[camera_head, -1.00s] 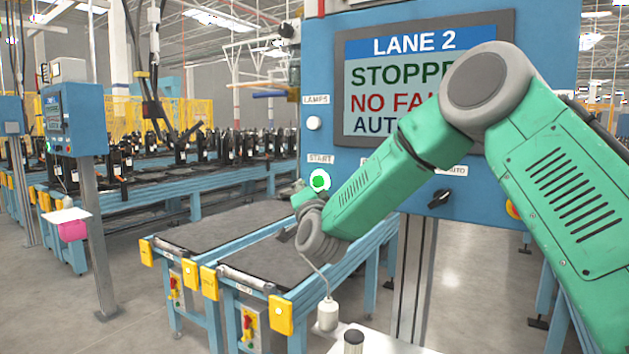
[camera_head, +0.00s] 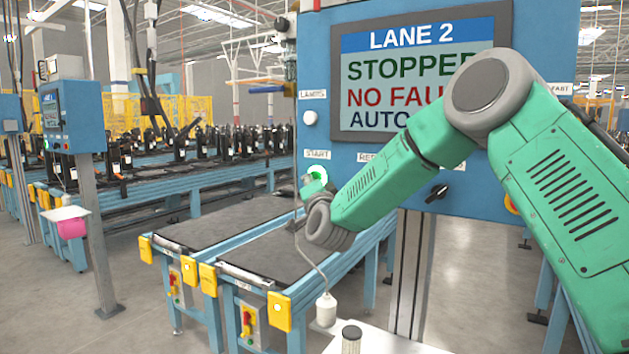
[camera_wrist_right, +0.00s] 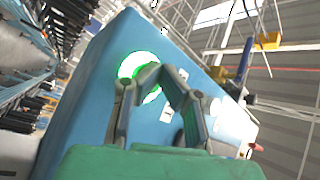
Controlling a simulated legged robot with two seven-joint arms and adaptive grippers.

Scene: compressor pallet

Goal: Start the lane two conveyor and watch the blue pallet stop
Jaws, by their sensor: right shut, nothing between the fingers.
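The lane 2 panel (camera_head: 365,172) is a blue box with a screen (camera_head: 415,75) reading LANE 2, STOPPED, NO FAULT and AUTO, partly hidden by my right arm. The lit green START button (camera_head: 318,171) is on its lower left. My right gripper (camera_head: 302,190) is shut and empty at the button, mostly hidden by its wrist. In the right wrist view its fingertips (camera_wrist_right: 157,76) overlap the glowing button (camera_wrist_right: 134,66); I cannot tell whether they press it. The near conveyor (camera_head: 285,240) has a dark, bare bed. No blue pallet is discernible. My left gripper is out of view.
A white lamp button (camera_head: 310,118) and a black selector knob (camera_head: 437,193) are also on the panel. Another panel (camera_head: 72,117) stands at left. Grey floor is open between.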

